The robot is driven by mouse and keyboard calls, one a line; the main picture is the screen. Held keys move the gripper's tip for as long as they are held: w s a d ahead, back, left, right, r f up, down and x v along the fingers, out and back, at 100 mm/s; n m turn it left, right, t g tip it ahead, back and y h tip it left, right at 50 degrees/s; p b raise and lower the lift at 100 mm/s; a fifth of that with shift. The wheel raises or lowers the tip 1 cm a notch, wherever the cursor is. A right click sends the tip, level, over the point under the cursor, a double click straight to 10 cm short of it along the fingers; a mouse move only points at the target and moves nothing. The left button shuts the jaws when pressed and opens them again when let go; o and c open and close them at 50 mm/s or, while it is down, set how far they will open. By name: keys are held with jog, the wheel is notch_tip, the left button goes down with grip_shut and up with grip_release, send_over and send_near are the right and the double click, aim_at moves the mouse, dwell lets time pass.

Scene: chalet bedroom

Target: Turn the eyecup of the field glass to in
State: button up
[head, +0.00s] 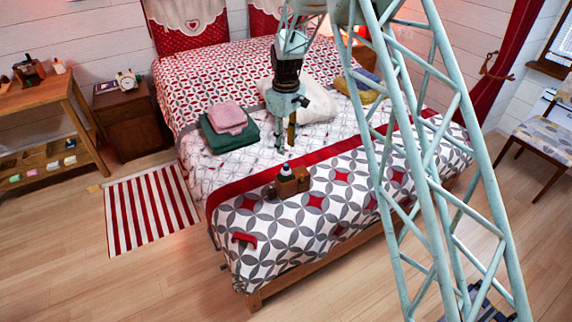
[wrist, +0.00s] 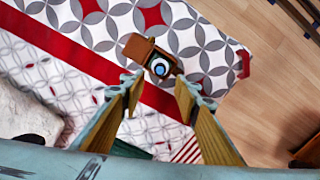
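The field glass (head: 286,170) appears as a small upright piece with a pale and blue round top, at a brown leather-like case (head: 291,185) on the bed. In the wrist view the round end of the field glass (wrist: 159,67) shows a pale ring and blue centre, beside the brown case (wrist: 138,47). I cannot tell the eyecup's setting. My gripper (head: 285,150) points down just above it. In the wrist view my gripper (wrist: 158,92) has its fingers apart, with nothing held between them; the round end lies just beyond the fingertips.
The bed has a patterned cover (head: 330,235) with a red band. Folded green and pink towels (head: 230,130) lie to the left, a white pillow (head: 310,105) behind. A small red item (head: 244,238) lies near the front left. The cover around the case is mostly clear.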

aim_at(286, 165)
notch_tip(286, 165, down, 10)
jog(key=shift+r+b, duration=0.1)
jog(key=shift+b, duration=0.7)
jog(key=shift+c, duration=0.2)
jog(key=c, duration=0.8)
